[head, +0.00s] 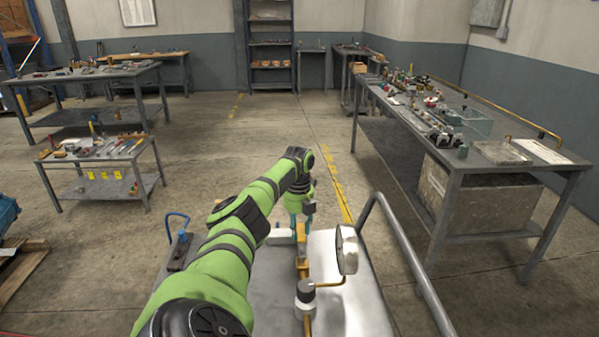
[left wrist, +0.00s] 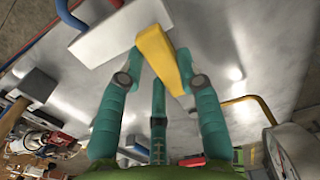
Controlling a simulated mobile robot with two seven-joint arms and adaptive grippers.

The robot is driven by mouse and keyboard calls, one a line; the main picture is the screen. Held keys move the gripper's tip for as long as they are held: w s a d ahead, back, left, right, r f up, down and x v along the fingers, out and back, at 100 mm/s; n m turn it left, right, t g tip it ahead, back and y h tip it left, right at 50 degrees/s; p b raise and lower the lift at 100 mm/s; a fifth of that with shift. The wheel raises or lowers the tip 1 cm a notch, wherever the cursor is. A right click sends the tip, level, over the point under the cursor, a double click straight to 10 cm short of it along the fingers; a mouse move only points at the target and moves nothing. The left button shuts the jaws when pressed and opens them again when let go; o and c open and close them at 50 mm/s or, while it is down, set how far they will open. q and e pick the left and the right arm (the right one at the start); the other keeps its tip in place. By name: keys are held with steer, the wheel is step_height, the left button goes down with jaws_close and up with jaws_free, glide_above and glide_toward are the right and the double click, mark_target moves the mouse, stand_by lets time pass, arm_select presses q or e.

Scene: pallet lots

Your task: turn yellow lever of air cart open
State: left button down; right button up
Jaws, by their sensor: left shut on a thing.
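The air cart (head: 345,312) stands directly in front of me with a grey metal top. My left gripper (head: 301,208) reaches down over the cart's far part. In the left wrist view the yellow lever (left wrist: 160,58) lies between the teal fingers of this gripper (left wrist: 157,62), which are shut on it. One finger is on each side of the lever, and a third finger is below. The lever's one end meets a pale block (left wrist: 115,32). In the head view the fingers and arm partly hide the lever. My right gripper is not in view.
A round gauge (head: 347,250) on a brass pipe stands just right of the gripper. A grey handrail (head: 407,255) runs along the cart's right side. A blue hose (head: 179,217) is at left. A cluttered workbench (head: 480,170) stands to the right; open floor lies beyond the cart.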

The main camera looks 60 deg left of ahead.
mark_target(299, 231)
arm_select(q)
steer(key=shift+w, duration=0.1)
steer(key=c, duration=0.8)
jaws_free()
steer(key=shift+c, duration=0.2)
step_height(299, 231, up, 12)
steer(key=shift+d, duration=0.1)
